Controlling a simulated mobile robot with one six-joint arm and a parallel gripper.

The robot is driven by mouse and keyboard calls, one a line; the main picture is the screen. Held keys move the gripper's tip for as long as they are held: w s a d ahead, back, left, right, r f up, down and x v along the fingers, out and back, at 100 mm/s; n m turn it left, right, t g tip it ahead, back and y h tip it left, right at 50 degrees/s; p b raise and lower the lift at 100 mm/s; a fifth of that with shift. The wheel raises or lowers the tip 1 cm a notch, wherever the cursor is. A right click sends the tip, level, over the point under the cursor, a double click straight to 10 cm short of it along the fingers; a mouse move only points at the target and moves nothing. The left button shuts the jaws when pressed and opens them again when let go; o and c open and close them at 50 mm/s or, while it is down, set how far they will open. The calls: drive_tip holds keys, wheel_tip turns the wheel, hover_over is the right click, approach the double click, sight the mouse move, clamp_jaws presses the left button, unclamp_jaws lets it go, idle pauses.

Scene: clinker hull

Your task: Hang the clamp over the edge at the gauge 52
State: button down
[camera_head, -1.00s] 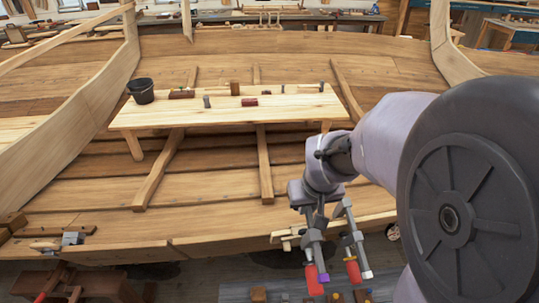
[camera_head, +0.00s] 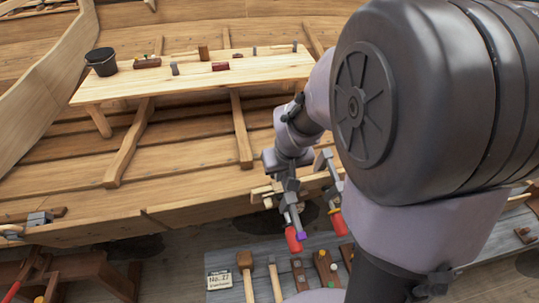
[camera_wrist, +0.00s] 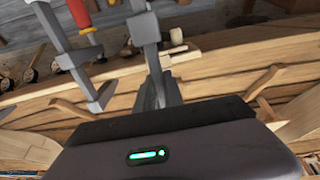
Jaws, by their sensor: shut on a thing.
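My gripper (camera_head: 287,178) is shut on a grey metal clamp (camera_head: 291,208) with a red handle and a purple tip; the clamp hangs down from it by the near hull edge (camera_head: 190,225). In the wrist view the held clamp's bar (camera_wrist: 145,32) rises between my fingers. A second grey clamp (camera_head: 327,172) with a red handle is just right of it; its jaw also shows in the wrist view (camera_wrist: 102,94). Whether that one rests on the edge is unclear. A pale wooden piece (camera_head: 262,194) sits at the edge beside my gripper. I cannot read a gauge number 52.
Below the edge, a grey bench (camera_head: 230,293) holds several wooden-handled tools and a card (camera_head: 219,280). A plank table (camera_head: 190,80) inside the hull carries a black bucket (camera_head: 101,62) and small blocks. A grey-jawed tool (camera_head: 39,218) lies on the edge at left.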

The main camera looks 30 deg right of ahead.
sight(281, 187)
drive_tip(key=b+x, duration=0.4)
drive_tip(key=x, duration=0.1)
drive_tip(key=shift+w+f, duration=0.1)
drive_tip(key=shift+f, duration=0.35)
drive_tip(key=shift+s+f+b, duration=0.2)
drive_tip(key=shift+s+b, duration=0.05)
drive_tip(key=shift+b, duration=0.05)
drive_tip(key=c, duration=1.6)
unclamp_jaws()
drive_tip(key=shift+o, duration=1.2)
drive_tip(key=shift+s+d, duration=0.1)
drive_tip(key=shift+d, duration=0.05)
drive_tip(key=p+v, duration=0.6)
drive_tip(key=v, duration=1.1)
drive_tip(key=shift+r, duration=0.45)
